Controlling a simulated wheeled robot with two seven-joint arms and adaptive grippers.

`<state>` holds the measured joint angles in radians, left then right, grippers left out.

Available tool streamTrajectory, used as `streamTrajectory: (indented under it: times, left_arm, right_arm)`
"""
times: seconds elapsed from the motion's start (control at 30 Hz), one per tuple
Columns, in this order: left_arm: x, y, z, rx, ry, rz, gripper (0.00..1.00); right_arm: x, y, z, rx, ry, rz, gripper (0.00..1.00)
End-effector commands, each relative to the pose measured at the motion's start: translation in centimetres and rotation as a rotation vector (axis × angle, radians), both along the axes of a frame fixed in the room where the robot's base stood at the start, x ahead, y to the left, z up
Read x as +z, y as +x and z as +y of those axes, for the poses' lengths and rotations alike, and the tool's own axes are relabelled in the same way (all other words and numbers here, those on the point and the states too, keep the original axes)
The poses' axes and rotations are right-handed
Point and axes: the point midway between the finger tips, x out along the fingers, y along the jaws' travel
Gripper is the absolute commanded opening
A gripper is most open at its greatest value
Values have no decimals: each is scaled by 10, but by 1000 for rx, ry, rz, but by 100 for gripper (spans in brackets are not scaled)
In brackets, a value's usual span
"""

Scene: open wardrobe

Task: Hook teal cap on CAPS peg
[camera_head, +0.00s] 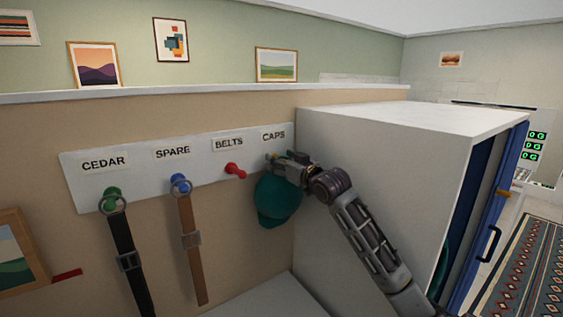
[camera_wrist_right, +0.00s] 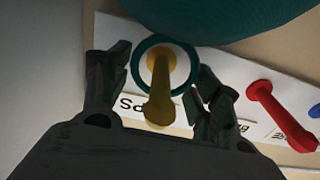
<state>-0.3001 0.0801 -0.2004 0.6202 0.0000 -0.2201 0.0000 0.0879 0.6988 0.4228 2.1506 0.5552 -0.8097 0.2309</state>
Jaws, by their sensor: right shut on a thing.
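The teal cap (camera_head: 278,200) hangs below the CAPS label, against the board's right end. In the right wrist view its teal crown (camera_wrist_right: 215,15) fills the top edge. Its teal loop (camera_wrist_right: 139,80) shows around the yellow CAPS peg (camera_wrist_right: 160,95), whose tip sticks out over the loop's lower rim toward the camera. My right gripper (camera_wrist_right: 160,85) has one finger on each side of the loop and is shut on it. In the head view this gripper (camera_head: 288,163) is at the peg and hides most of it. My left gripper is not in view.
A green peg (camera_head: 112,194) holds a black belt and a blue peg (camera_head: 180,181) holds a brown belt. The red BELTS peg (camera_head: 235,170) is bare, close left of the cap. The white wardrobe side (camera_head: 360,160) stands close to the right of my arm.

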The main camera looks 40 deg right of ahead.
Motion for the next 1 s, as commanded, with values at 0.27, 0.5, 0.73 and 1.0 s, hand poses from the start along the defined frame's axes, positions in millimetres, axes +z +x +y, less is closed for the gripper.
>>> streamTrajectory:
  times: [0.27, 0.5, 0.73, 1.0]
  left_arm:
    - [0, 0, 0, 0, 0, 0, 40]
    - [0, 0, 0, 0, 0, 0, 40]
    - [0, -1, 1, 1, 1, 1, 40]
    - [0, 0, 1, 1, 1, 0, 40]
  right_arm:
    - [0, 0, 0, 0, 0, -1, 72]
    - [0, 0, 0, 0, 0, -1, 88]
    - [0, 0, 0, 0, 0, 0, 88]
    - [0, -7, 0, 0, 1, 0, 88]
